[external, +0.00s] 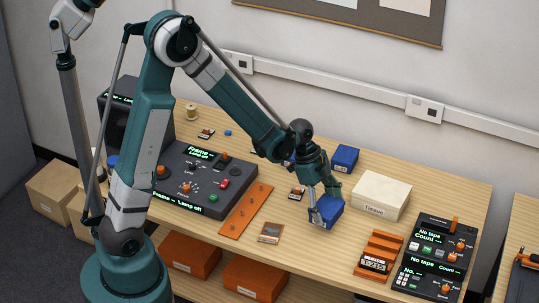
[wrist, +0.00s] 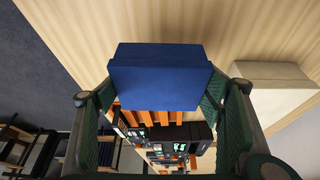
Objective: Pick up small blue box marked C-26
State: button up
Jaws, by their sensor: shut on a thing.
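My gripper (external: 324,203) is shut on a small blue box (external: 330,213), with one finger on each side of it. The held box also shows in the wrist view (wrist: 160,75), between the green finger pads. A pale label shows low on its front in the external view, but its marking is too small to read. I cannot tell whether the box touches the table. Another blue box (external: 345,158) stands behind, near the wall. A further blue thing (external: 291,161) is mostly hidden by my arm. No C-26 marking is legible on any of them.
A cream tissue box (external: 382,195) stands close to the right of the held box. An orange rack (external: 379,254) and dark consoles (external: 437,257) are at the right front. An orange strip (external: 246,209) and a large console (external: 187,176) lie left. Bare wood (external: 310,258) is in front.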

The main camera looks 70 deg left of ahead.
aim_at(331, 208)
jog(key=shift+r+p, duration=0.3)
jog(key=shift+r, duration=1.95)
